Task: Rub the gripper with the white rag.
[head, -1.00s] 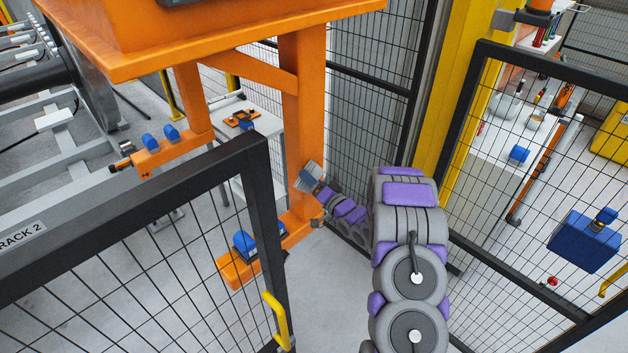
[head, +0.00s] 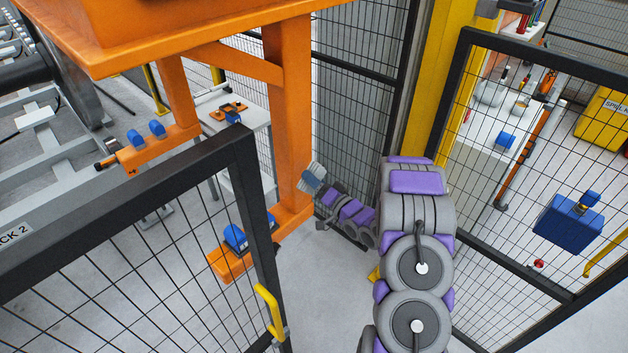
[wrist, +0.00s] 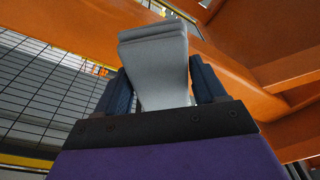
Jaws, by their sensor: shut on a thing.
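My gripper (wrist: 158,95) is shut on a folded pale grey-white rag (wrist: 158,60), which sticks up between the dark blue fingers in the wrist view. In the head view my gripper (head: 312,182) is small, at the end of my grey and purple arm, by the right edge of the orange gantry column (head: 288,110). I cannot tell whether the rag touches the orange. The gantry's orange lower arms carry blue pads: one arm (head: 160,148) at left, another (head: 230,266) low beside the column. Which part the task calls the gripper is not clear.
An open black mesh gate (head: 255,200) with a yellow handle (head: 270,310) stands at left. Mesh fence (head: 350,110) and a yellow post (head: 425,110) rise behind my arm. More fencing (head: 455,130) stands at right. Grey floor (head: 320,300) shows between gate and arm.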

